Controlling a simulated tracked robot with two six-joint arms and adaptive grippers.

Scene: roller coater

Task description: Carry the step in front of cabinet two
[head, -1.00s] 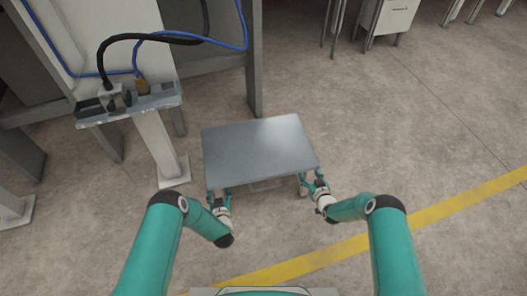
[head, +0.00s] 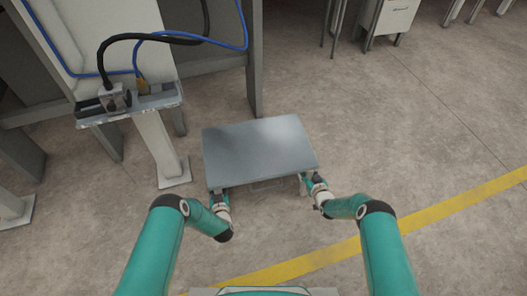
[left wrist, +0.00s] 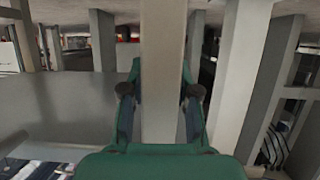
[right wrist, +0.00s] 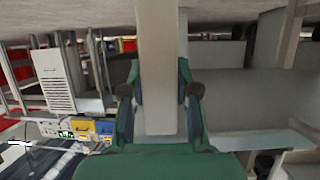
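The step (head: 260,147) is a low bench with a grey rectangular top, standing on the floor in the middle of the head view. My left gripper (head: 220,192) is at its near left leg, and my right gripper (head: 313,183) is at its near right leg. In the left wrist view the left gripper (left wrist: 162,100) has a pale leg (left wrist: 162,50) between its two spread fingers. In the right wrist view the right gripper (right wrist: 160,100) likewise straddles a leg (right wrist: 157,50). Narrow gaps seem to show beside the legs; contact is hard to judge.
A grey machine frame with a post (head: 158,148) and a ledge (head: 128,108) carrying cables stands left of the step. A frame leg (head: 254,70) stands just behind it. A yellow floor line (head: 420,220) crosses in front. The floor to the right is clear.

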